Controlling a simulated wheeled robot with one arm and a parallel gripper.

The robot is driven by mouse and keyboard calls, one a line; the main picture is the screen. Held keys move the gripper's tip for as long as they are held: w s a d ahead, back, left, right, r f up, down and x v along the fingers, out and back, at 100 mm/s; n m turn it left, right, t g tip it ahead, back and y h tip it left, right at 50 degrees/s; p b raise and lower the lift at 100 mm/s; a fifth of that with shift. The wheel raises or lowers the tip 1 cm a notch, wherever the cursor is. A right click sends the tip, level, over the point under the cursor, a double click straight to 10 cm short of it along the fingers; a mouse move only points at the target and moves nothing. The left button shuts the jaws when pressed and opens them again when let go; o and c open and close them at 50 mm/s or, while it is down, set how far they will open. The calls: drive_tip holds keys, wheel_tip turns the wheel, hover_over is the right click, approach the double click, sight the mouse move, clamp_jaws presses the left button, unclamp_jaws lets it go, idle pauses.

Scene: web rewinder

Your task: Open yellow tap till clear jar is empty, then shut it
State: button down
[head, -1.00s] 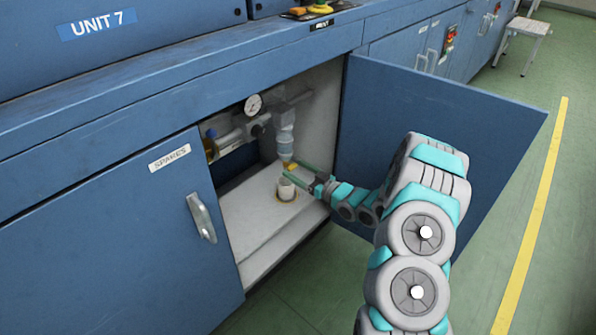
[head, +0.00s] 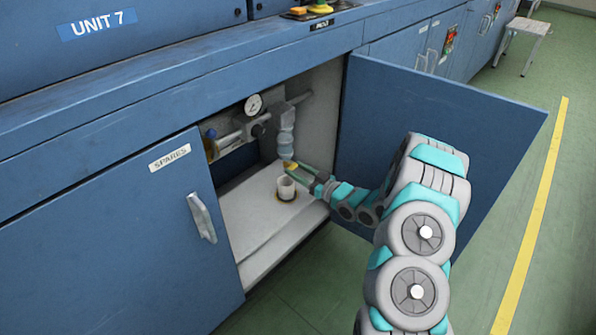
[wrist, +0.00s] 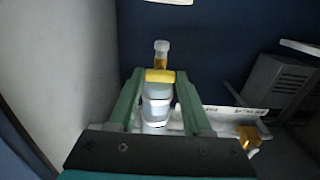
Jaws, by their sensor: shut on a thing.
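The clear jar (head: 286,138) hangs upright from pipework inside the open cabinet. The yellow tap (head: 290,165) is at its lower end. In the wrist view the yellow tap (wrist: 160,76) sits between the green fingertips, with the pale jar (wrist: 156,104) just below it in the picture. My gripper (head: 294,171) is shut on the tap; it also shows in the wrist view (wrist: 157,80). A white cup (head: 286,187) stands on the cabinet floor under the tap. I cannot tell the liquid level in the jar or cup.
A round gauge (head: 253,104) and pipes are left of the jar. The SPARES door (head: 120,235) is shut at the left. The white cabinet floor (head: 250,215) is mostly clear.

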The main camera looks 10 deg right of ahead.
drive_tip(key=shift+f+n+b, duration=0.1)
drive_tip(key=shift+n+b, duration=0.2)
drive_tip(key=shift+b, duration=0.05)
drive_tip(key=n+b, duration=0.4)
drive_tip(key=b, duration=0.1)
drive_tip(key=shift+f+n, duration=0.2)
drive_tip(key=shift+n, duration=0.1)
drive_tip(key=n+b, duration=0.1)
drive_tip(key=n, duration=0.1)
drive_tip(key=n+b, duration=0.3)
drive_tip(key=n, duration=0.2)
drive_tip(key=shift+r+b, duration=0.25)
drive_tip(key=shift+b, duration=0.15)
drive_tip(key=n, duration=0.5)
drive_tip(key=shift+n, duration=0.3)
drive_tip(key=shift+c, duration=1.6)
unclamp_jaws()
